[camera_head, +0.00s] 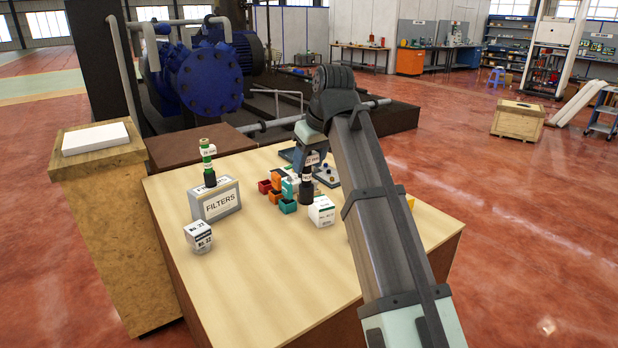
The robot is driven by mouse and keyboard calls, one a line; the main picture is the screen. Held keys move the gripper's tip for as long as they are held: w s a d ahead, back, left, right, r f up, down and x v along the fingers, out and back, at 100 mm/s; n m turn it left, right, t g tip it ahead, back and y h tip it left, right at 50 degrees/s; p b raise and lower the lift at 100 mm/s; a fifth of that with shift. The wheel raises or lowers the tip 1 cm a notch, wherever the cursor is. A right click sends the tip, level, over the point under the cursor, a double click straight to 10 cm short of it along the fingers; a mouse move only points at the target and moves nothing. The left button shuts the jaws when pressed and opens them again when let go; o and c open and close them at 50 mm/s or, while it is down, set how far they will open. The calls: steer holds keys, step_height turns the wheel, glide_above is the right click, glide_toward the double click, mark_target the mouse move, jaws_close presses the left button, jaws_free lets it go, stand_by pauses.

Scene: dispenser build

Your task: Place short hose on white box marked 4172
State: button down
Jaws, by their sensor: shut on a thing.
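My gripper (307,168) points down over the table, its fingers small and partly hidden by my arm. It is shut on a short black hose (306,192) with a white tag, held upright. The hose's lower end is just left of and close to the top of a white box (321,212) with a green band. I cannot tell whether they touch. The print on this box is too small to read. Another white box (198,237), marked No. 22, stands at the left front.
A grey FILTERS box (216,201) carries a green-and-black tagged piece (207,165). Red, orange and teal bins (276,191) stand left of the hose. The table's (262,262) front is clear. A wooden stand (110,200) with a white slab is at the left.

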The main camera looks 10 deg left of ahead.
steer(key=shift+w+d+r, duration=0.1)
steer(key=shift+r, duration=0.55)
steer(key=shift+w+d+f, duration=0.1)
steer(key=shift+w+d, duration=0.05)
steer(key=shift+d, duration=0.2)
steer(key=w, duration=1.5)
step_height(320, 180, down, 10)
steer(key=shift+d+f, duration=0.15)
steer(key=shift+d, duration=0.1)
steer(key=shift+f, duration=0.15)
steer(key=shift+c, duration=2.4)
jaws_free()
